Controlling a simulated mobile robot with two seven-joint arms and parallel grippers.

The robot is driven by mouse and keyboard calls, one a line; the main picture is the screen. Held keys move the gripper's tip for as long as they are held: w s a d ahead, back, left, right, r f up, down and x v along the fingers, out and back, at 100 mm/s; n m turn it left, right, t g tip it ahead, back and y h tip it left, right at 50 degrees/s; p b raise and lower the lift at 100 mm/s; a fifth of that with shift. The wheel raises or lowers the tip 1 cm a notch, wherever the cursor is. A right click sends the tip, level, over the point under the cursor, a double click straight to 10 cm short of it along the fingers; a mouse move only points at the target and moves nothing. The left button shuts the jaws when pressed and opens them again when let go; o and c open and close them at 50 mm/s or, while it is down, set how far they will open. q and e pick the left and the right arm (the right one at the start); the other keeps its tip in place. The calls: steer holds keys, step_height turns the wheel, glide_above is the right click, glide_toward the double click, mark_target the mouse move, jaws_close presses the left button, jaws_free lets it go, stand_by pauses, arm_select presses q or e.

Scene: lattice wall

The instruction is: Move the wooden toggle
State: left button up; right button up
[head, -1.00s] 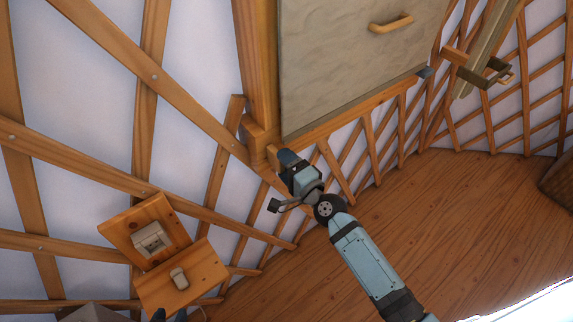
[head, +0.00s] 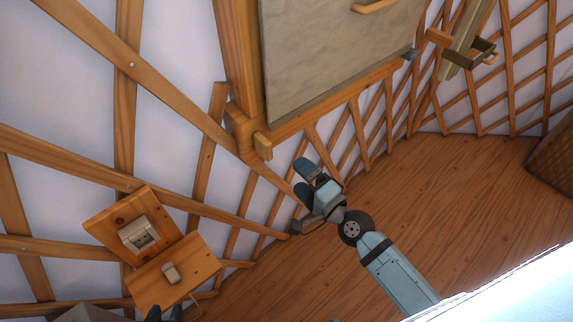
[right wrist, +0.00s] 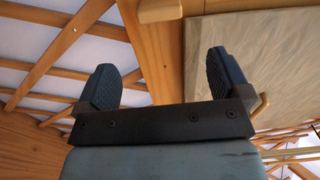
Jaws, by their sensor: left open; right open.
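The wooden toggle (head: 263,146) is a small block at the lower corner of the door frame, beside the pale panel door (head: 330,60). In the right wrist view a wooden block that looks like the toggle (right wrist: 160,10) shows at the top edge, beyond and between the fingers. My right gripper (head: 304,180) is open and empty, below and right of the toggle, apart from it; it also shows in the right wrist view (right wrist: 160,88). My left gripper (head: 165,314) shows only its dark fingertips at the bottom edge, apart and empty.
Two wooden boards at lower left carry a socket (head: 139,235) and a switch (head: 170,272), close to my left gripper. The lattice wall (head: 125,100) surrounds the door. A latch bracket (head: 468,55) is at upper right.

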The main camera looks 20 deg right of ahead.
steer(key=shift+v, duration=1.7)
steer(key=s+f+n+g+h+p, duration=0.3)
steer(key=s+f+n+g+p, duration=0.3)
steer(key=s+n, duration=0.5)
step_height(320, 180, down, 2)
steer(key=n+p, duration=0.1)
steer(key=n, duration=0.4)
steer(key=shift+a+n+p, duration=0.3)
steer(key=shift+a, duration=0.1)
